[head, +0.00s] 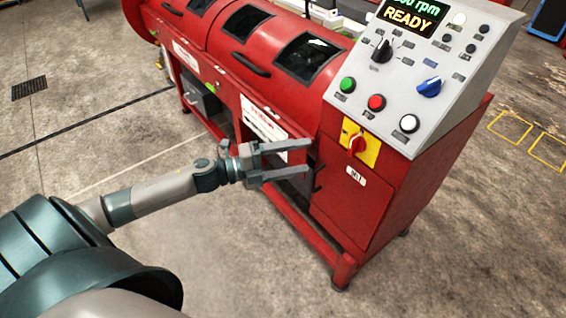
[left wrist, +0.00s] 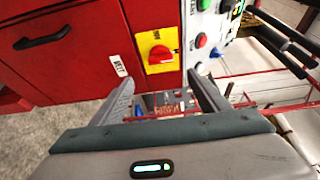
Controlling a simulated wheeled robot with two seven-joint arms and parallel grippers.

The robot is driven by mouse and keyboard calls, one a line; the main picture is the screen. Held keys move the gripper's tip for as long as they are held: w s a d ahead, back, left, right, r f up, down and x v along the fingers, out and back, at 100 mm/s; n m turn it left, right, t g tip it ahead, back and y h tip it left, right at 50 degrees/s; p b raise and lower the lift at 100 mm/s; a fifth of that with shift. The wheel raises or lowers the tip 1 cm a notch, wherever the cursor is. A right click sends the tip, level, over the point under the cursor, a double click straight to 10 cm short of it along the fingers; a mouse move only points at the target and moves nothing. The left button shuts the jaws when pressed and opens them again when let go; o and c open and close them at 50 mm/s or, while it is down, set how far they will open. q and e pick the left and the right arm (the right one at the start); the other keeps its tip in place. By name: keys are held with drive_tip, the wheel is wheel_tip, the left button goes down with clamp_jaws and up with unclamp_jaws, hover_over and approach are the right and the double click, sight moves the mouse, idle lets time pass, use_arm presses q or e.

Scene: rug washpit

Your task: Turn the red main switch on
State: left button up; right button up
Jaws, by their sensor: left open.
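The red main switch (head: 357,144) is a rotary knob on a yellow plate (head: 371,153) on the front of the red machine, below the sloped control panel. It also shows in the left wrist view (left wrist: 160,54), above and between my fingers. My left gripper (head: 311,160) is open and empty, to the left of the switch and apart from it. Its two fingers show in the left wrist view (left wrist: 165,95), pointing toward the machine. My right gripper is not in view.
The grey control panel (head: 436,85) has a display reading READY, a green button (head: 347,85), a red button (head: 376,102), a white button (head: 408,123) and a blue knob (head: 429,87). A black door handle (head: 318,179) is close to my left fingers. Concrete floor is clear in front.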

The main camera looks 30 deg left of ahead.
use_arm(q)
drive_tip(key=shift+b+v, duration=0.3)
drive_tip(key=shift+v, duration=1.6)
drive_tip(key=shift+f, duration=0.1)
drive_tip(key=a+f+n+t+y, duration=0.1)
drive_tip(key=a+f+n+y, duration=0.1)
drive_tip(key=f+n+y, duration=0.5)
drive_tip(key=a+f+n+t, duration=0.1)
drive_tip(key=a+f+n, duration=0.25)
drive_tip(key=f, duration=0.75)
drive_tip(key=s+d+f+n+g+y, duration=0.1)
drive_tip(key=s+f+n+y, duration=0.15)
drive_tip(key=f, duration=0.45)
drive_tip(key=s+d+f+n+g+y, duration=0.1)
drive_tip(key=s+f+n+g, duration=0.2)
drive_tip(key=f, duration=0.4)
drive_tip(key=s+d+f+n+g, duration=0.3)
drive_tip(key=s+d+f+n, duration=0.1)
drive_tip(key=s+d+f, duration=0.4)
drive_tip(key=s+d+f+n+g, duration=0.3)
drive_tip(key=s+d+f, duration=0.4)
drive_tip(key=s+f, duration=0.5)
drive_tip(key=shift+s+d+f+n+p, duration=0.35)
drive_tip(key=shift+f+n, duration=0.2)
drive_tip(key=shift+n, duration=0.15)
